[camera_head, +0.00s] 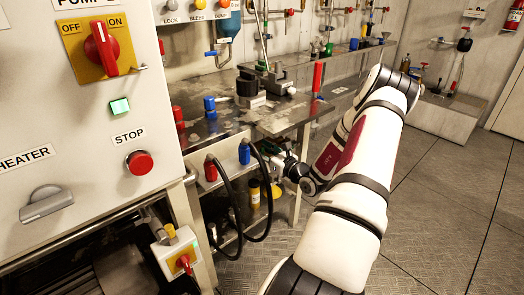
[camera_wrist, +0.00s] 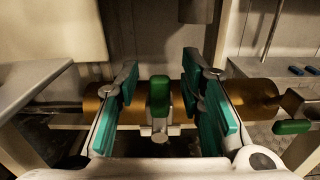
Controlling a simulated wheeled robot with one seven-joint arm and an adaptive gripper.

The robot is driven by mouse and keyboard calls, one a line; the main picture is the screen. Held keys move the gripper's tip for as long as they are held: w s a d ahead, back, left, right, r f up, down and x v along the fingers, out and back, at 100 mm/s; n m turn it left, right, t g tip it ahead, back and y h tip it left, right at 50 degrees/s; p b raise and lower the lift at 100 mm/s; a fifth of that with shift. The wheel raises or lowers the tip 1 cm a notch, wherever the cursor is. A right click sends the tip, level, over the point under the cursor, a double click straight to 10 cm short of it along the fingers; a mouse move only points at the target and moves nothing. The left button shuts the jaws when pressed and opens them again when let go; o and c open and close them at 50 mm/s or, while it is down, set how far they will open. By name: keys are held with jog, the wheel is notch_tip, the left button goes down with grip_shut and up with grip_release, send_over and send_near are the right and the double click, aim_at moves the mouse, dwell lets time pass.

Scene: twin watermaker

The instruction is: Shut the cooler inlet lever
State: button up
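In the wrist view, a lever with a green grip (camera_wrist: 159,92) stands on a horizontal brass-coloured pipe (camera_wrist: 252,100). No label shows to tell whether it is the cooler inlet lever. My gripper (camera_wrist: 162,85) is open, with its teal finger pads on both sides of the green grip and a gap on each side. A second green-handled lever (camera_wrist: 292,127) is at the right end of the pipe, outside the fingers. In the head view, my gripper (camera_head: 274,160) is low beside the workbench, partly hidden by my arm, and the lever cannot be made out there.
The workbench (camera_head: 290,118) carries a vise (camera_head: 262,82) and a red-handled tool (camera_head: 317,78). Black hoses (camera_head: 228,205) loop below the bench near my gripper. The control cabinet (camera_head: 70,140) fills the left. The floor (camera_head: 450,215) at right is clear.

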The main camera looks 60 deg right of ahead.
grip_shut()
jog(key=s+d+f+m+p, duration=0.1)
jog(key=d+f+m+p, duration=0.4)
jog(key=m, duration=1.2)
jog(key=shift+s+d+f, duration=0.25)
jog(key=shift+d+f, duration=0.2)
jog(key=shift+f, duration=0.15)
dwell(0.5)
